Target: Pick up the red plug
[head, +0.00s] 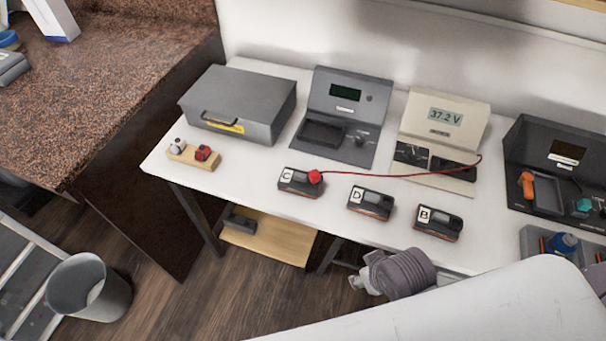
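A small red piece (203,153) sits on a wooden block (180,157) at the left front of the white table, beside a white piece (178,145). A round red plug end (315,176) sits at the right end of the dark module marked C (294,181). A red wire (400,176) runs from it to the beige meter reading 37.2 V (443,125). A grey ribbed part below the table's front edge seems to be mine, with my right gripper (361,281) at its end; its fingers are unclear. My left gripper is not in view.
Modules D (369,203) and B (438,224) lie right of C. A grey case (240,103) and a grey device (345,113) stand behind. A dark device (560,175) and a bin (542,240) are at the right.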

